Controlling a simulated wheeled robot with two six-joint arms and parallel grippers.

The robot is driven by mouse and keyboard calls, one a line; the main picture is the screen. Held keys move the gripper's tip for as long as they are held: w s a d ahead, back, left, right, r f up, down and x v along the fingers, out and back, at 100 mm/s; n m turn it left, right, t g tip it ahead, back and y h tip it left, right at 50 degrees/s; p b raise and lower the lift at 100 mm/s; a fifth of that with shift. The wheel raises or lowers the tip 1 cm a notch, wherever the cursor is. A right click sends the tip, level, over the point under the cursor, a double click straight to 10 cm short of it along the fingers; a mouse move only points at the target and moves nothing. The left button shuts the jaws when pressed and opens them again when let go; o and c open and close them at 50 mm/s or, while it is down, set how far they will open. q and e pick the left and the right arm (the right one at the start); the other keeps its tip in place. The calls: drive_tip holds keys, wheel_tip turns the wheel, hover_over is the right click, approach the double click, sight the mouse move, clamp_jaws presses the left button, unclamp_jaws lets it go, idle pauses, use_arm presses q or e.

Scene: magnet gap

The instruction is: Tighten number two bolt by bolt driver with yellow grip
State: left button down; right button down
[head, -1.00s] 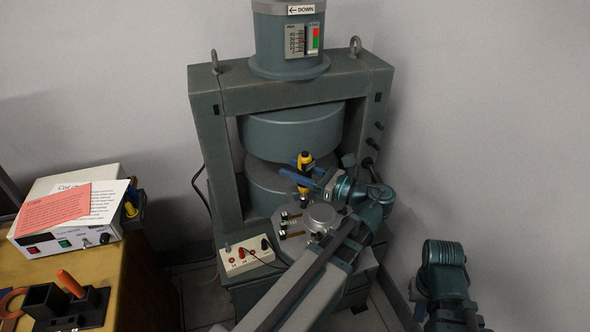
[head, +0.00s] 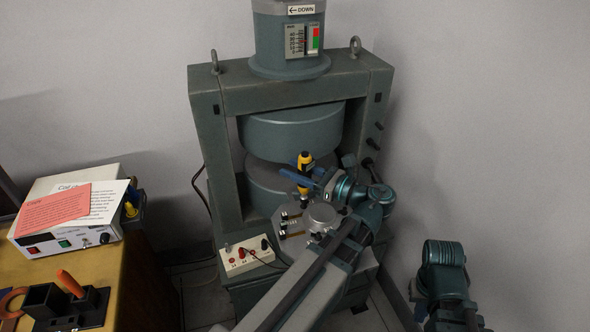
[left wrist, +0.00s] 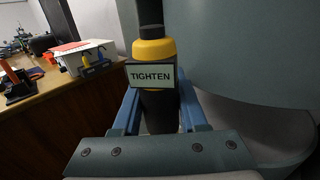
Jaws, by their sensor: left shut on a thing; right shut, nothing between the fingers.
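The bolt driver with the yellow grip (head: 304,160) stands upright in front of the magnet gap, over the machine's lower plate (head: 322,234). My left gripper (head: 303,178) is shut around its dark shaft section. In the left wrist view the driver's yellow band (left wrist: 153,48) rises between the blue fingers, above a "TIGHTEN" label (left wrist: 151,76). The driver's lower end is near the plate; I cannot tell whether it touches a bolt. Bolt numbers are too small to read. Only part of my right arm shows at lower right; its gripper is out of view.
The magnet frame (head: 208,150) and round poles (head: 290,130) stand close behind the driver. A white switch box (head: 246,255) with a cable sits left of the plate. At left, a wooden table (head: 120,262) holds a white power unit (head: 62,240) and a tool holder (head: 75,306).

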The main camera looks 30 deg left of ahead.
drive_tip(key=shift+f+b, duration=0.65)
drive_tip(key=shift+b, duration=0.05)
idle(2.1)
wheel_tip(320, 180, up, 6)
drive_tip(key=p, duration=0.6)
idle(0.6)
drive_tip(key=shift+s, duration=0.1)
